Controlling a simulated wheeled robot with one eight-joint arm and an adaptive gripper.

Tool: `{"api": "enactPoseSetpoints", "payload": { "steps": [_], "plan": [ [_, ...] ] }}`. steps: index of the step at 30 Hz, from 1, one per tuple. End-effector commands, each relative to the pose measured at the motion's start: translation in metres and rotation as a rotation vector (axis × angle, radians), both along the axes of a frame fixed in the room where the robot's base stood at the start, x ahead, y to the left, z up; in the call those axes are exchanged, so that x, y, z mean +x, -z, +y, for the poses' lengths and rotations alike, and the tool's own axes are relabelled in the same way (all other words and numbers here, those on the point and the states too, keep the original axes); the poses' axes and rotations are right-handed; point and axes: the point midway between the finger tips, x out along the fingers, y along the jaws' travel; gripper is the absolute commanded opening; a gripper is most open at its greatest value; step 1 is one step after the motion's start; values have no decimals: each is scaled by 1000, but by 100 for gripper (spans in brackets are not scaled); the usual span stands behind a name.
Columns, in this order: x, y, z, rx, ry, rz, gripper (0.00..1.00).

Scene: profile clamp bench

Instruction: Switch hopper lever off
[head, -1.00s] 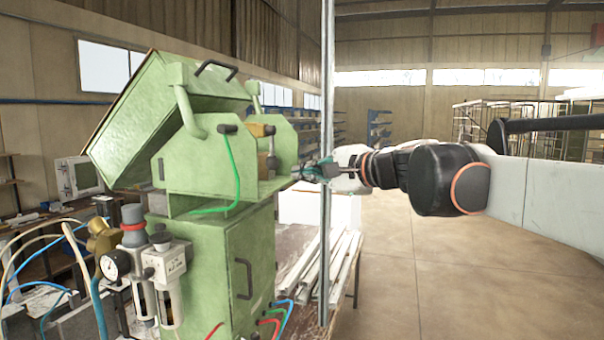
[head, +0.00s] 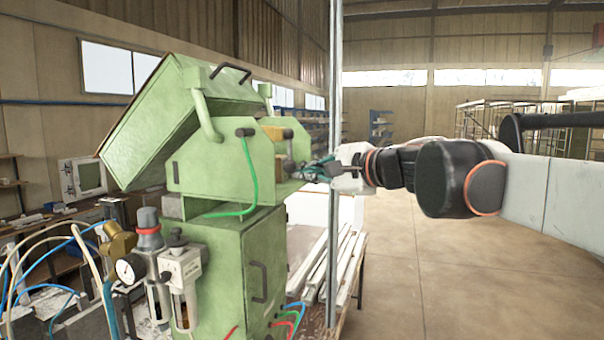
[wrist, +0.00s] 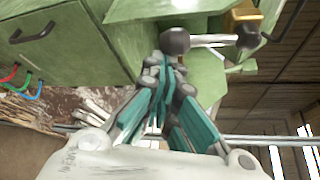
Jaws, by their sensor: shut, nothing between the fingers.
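The hopper (head: 172,115) is a tilted green box on top of a green machine. In the wrist view a lever with a round black knob (wrist: 174,40) and a pale metal rod (wrist: 208,40) stands at the edge of the green body. My gripper (wrist: 166,62) has its teal fingers shut and empty, with the tips right by this knob; I cannot tell whether they touch. In the head view my gripper (head: 308,170) reaches in from the right to the machine's right side. The lever is hard to make out there, near the fingers.
A vertical metal post (head: 334,80) stands close to my gripper. White profiles (head: 325,265) lie on a bench below. A pressure gauge (head: 130,268) and hoses are at the machine's front left. The floor (head: 460,270) at right is clear.

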Motion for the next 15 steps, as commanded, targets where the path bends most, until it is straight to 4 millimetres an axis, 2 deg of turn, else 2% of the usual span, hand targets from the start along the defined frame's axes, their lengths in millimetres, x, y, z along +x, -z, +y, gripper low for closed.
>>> {"api": "enactPoseSetpoints", "payload": {
  "steps": [15],
  "plan": [
    [-7,2,3,31,0,89,0]
  ]
}}
